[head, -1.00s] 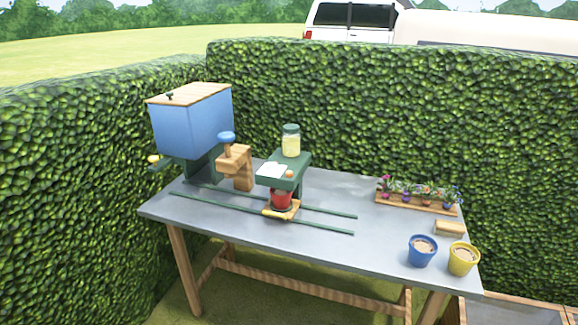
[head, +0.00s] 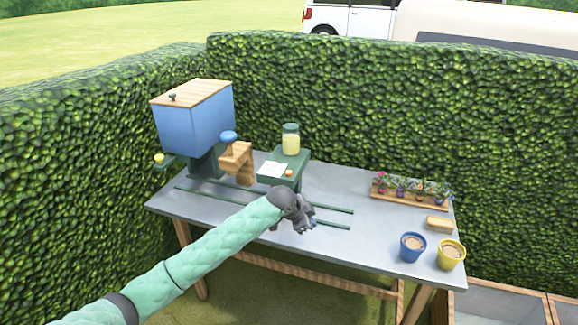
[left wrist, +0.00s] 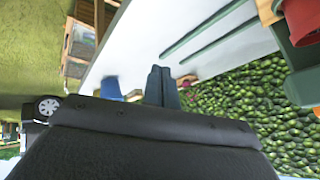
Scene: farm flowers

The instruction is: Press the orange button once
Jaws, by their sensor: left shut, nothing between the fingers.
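The small orange button (head: 289,173) sits on top of the green stand (head: 268,179), at its front right, beside a white paper (head: 272,169). My left gripper (head: 306,222) is in front of the stand and lower in the picture, apart from the button. Its closed fingers also show in the left wrist view (left wrist: 162,82), with nothing between them. My right gripper is not in view.
A jar (head: 291,140) stands on the stand behind the paper. Left of it are a wooden bracket with a blue knob (head: 229,136) and a blue hopper (head: 190,130). A flower tray (head: 410,203) and blue and yellow pots stand at the right. Hedges close the back and left.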

